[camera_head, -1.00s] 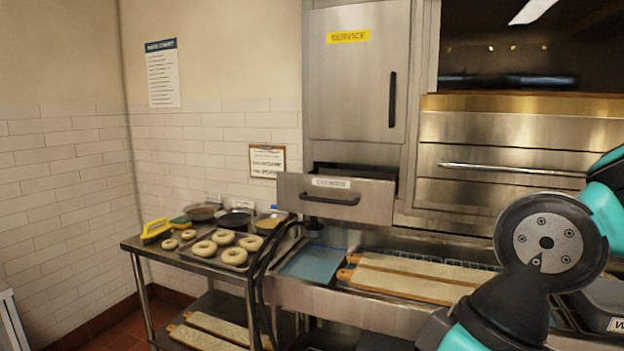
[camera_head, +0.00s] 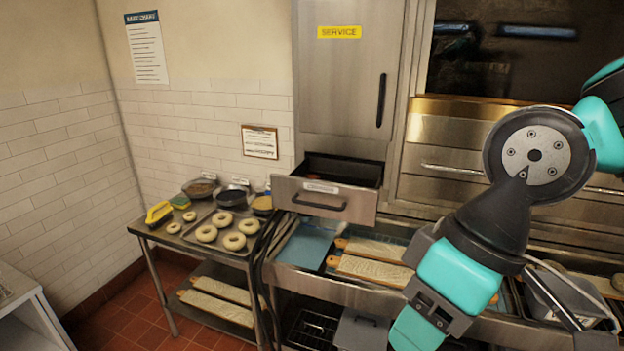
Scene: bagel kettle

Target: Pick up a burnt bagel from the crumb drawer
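The crumb drawer (camera_head: 325,204) is pulled open below the steel service door. It has a dark handle and a small label on its front. Its inside is dark, and I cannot make out a burnt bagel in it. My arm reaches in from the right with its teal and black links, and its lower end runs out of the bottom edge of the picture. My gripper's fingers are not in view.
A steel side table (camera_head: 180,240) at left holds a tray of pale bagels (camera_head: 207,233), bowls and a yellow-handled tool (camera_head: 158,212). Below the drawer, a steel counter holds a blue mat (camera_head: 305,246) and long boards (camera_head: 370,268). Red floor (camera_head: 150,335) shows at lower left.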

